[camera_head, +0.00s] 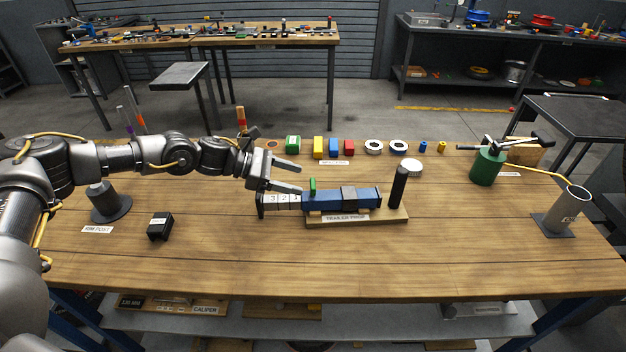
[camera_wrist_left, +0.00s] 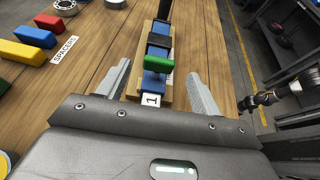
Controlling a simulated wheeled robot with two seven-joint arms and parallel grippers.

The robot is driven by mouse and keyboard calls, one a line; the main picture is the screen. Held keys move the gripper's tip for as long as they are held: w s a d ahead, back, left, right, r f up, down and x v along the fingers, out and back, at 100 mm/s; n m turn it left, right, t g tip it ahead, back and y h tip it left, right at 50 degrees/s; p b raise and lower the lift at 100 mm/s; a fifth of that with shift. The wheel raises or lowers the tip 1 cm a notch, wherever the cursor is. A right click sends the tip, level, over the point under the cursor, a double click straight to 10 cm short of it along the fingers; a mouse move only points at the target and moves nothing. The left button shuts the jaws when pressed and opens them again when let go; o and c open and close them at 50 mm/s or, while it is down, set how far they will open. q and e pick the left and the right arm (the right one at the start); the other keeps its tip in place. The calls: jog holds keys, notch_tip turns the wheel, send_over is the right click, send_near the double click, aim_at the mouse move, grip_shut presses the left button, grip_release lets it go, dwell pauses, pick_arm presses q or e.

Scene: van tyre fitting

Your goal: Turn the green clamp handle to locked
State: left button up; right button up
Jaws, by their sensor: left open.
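The green clamp handle (camera_head: 312,186) stands up from the blue bar of the trailer prop (camera_head: 326,201), which lies along a wooden base at the table's middle. In the left wrist view the handle (camera_wrist_left: 158,64) lies across the bar as a green block. My left gripper (camera_head: 301,179) is open at the bar's left end. In the wrist view its fingers (camera_wrist_left: 158,72) stand on either side of the handle, with visible gaps. My right gripper does not show in the head view; a dark arm-like part (camera_wrist_left: 272,96) shows in the wrist view.
A black post (camera_head: 398,187) rises at the bar's right end. Spacer blocks (camera_head: 333,147) and white rings line the back edge. A green canister (camera_head: 487,167) and grey cup (camera_head: 568,208) stand right. A black box (camera_head: 160,226) sits left. The front strip is clear.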

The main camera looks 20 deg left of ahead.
aim_at(313, 183)
pick_arm(q)
jog(key=p+x, duration=0.1)
jog(key=x, duration=0.5)
jog(key=c, duration=1)
